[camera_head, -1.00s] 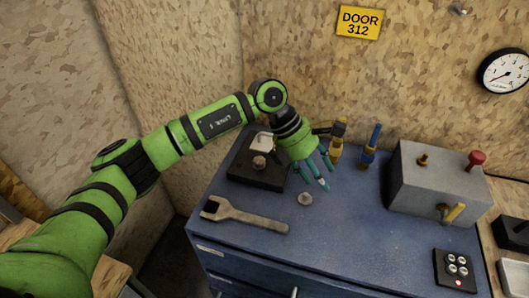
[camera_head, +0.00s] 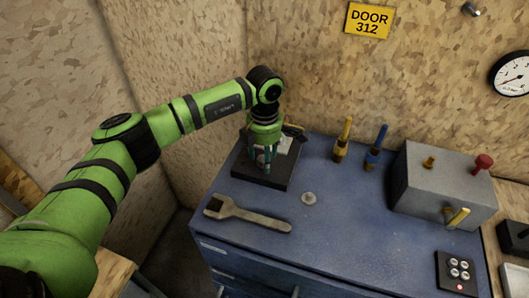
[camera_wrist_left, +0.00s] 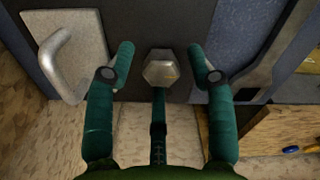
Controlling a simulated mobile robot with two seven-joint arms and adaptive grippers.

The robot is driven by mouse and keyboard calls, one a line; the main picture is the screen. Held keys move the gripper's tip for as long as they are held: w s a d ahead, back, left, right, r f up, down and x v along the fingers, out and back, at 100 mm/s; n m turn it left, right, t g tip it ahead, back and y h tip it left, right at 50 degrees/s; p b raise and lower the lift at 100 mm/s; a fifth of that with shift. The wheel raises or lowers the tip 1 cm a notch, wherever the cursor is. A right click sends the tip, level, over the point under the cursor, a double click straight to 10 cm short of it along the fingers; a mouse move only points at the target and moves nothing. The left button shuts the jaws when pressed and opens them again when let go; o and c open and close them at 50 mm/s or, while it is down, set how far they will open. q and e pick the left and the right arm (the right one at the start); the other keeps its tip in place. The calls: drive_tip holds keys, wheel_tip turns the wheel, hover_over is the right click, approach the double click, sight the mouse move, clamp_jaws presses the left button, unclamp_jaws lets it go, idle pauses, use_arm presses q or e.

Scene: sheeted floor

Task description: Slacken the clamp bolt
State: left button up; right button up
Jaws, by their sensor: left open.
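The clamp bolt (camera_wrist_left: 161,68) shows in the left wrist view as a grey hexagonal head, centred between my open fingers. It stands on a dark block (camera_head: 284,178) at the back left of the blue cabinet top. In the head view the bolt is hidden by my left gripper (camera_head: 266,165), which points down over the block. In the left wrist view the gripper (camera_wrist_left: 162,72) has a teal finger on each side of the head and a third below it. I see gaps beside the head; contact with the third finger cannot be told.
A wrench (camera_head: 247,214) lies in front of the block. A small round metal piece (camera_head: 309,198) lies to its right. Yellow (camera_head: 343,140) and blue (camera_head: 376,147) handled tools stand at the back. A grey box (camera_head: 440,185) and button panel (camera_head: 457,271) are at the right.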

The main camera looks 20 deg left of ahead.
use_arm(q)
clamp_jaws()
idle(0.4)
